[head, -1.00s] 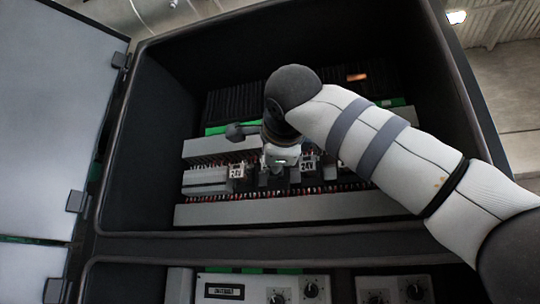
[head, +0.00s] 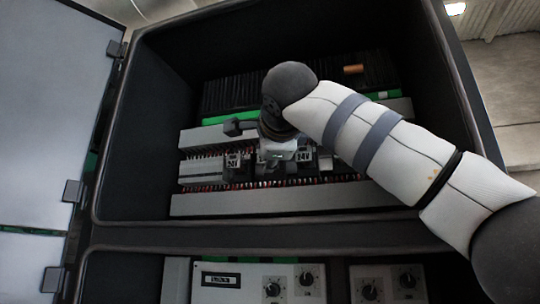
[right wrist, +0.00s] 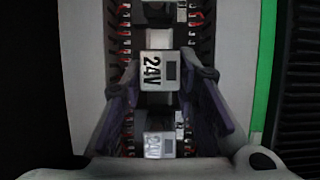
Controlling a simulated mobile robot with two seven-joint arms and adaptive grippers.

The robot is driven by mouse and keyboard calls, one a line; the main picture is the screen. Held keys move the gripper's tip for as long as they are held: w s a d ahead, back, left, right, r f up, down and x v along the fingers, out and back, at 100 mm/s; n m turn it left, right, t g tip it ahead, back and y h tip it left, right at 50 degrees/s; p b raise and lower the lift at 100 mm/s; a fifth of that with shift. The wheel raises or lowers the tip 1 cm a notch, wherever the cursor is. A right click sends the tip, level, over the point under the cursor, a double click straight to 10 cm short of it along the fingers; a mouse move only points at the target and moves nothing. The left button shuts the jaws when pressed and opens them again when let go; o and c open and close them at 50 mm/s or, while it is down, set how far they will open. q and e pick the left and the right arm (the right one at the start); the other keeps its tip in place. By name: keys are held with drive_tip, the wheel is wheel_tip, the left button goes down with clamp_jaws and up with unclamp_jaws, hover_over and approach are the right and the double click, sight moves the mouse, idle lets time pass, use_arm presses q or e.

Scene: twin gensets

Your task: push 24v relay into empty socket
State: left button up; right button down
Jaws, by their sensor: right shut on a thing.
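In the right wrist view a relay labelled 24V (right wrist: 157,70) sits between the fingertips of my right gripper (right wrist: 166,80), which is shut on it. A second block labelled 24V (right wrist: 158,145) shows dimmer, behind and between the fingers. In the head view my right gripper (head: 277,150) is at the row of sockets inside the cabinet. One 24V label (head: 233,160) shows to its left and another 24V label (head: 303,156) to its right. The gripper hides the spot under it, so I cannot tell how deep the held relay sits. My left gripper is out of view.
The dark cabinet wall (head: 150,130) surrounds the rail area. Grey wire ducts (head: 290,200) with red wire ends run above and below the sockets. An open door (head: 50,120) is at the left. A panel with knobs (head: 236,285) lies below.

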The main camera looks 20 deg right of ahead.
drive_tip(key=shift+w+d, duration=0.4)
drive_tip(key=shift+w, duration=0.15)
idle(1.6)
drive_tip(key=c, duration=1.2)
unclamp_jaws()
drive_tip(key=s, duration=0.4)
drive_tip(key=s+a, duration=0.1)
drive_tip(key=s, duration=0.2)
drive_tip(key=s+a, duration=0.1)
drive_tip(key=s, duration=0.3)
drive_tip(key=shift+s+a+f, duration=0.1)
drive_tip(key=shift+s, duration=0.25)
